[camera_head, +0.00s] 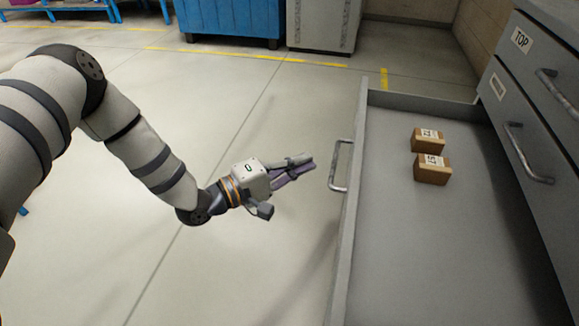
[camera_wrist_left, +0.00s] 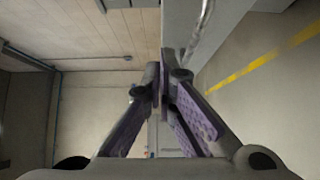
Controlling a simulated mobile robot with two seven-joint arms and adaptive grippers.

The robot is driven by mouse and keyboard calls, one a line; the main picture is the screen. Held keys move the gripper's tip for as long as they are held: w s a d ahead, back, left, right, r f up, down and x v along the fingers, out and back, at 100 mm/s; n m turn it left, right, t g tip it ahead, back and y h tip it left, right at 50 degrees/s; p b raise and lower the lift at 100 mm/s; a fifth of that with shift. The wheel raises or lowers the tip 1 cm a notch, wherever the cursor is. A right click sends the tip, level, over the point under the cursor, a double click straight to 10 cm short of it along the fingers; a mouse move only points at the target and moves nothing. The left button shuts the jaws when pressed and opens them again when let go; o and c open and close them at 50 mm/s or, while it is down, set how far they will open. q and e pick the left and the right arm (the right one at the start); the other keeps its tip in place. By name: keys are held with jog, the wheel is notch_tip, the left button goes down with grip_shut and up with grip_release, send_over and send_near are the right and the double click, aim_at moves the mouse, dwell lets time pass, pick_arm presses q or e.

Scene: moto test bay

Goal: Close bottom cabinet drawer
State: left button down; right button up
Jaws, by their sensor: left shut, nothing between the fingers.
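The bottom cabinet drawer (camera_head: 349,240) is pulled far out of the grey cabinet (camera_head: 541,60) at the right of the head view. Its bar handle (camera_head: 340,165) is on the drawer front, facing my left arm. My left gripper (camera_head: 307,162) is shut and empty, just left of the handle and apart from it in the head view. In the left wrist view the shut fingers (camera_wrist_left: 164,90) are in the middle, with a metal handle (camera_wrist_left: 200,35) and grey drawer front (camera_wrist_left: 178,25) above them. My right gripper is not in view.
Two small brown boxes (camera_head: 432,170) (camera_head: 428,139) lie inside the drawer. The cabinet's upper drawers, one labelled TOP (camera_head: 521,40), look shut. A blue bin (camera_head: 230,18) and a pale cabinet (camera_head: 322,24) stand at the back. The floor left of the drawer is clear.

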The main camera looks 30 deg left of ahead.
aim_at(332, 172)
pick_arm(q)
jog(key=shift+w+d, duration=1.1)
jog(key=shift+d, duration=0.3)
jog(key=shift+w+d, duration=1.05)
jog(key=shift+d, duration=0.35)
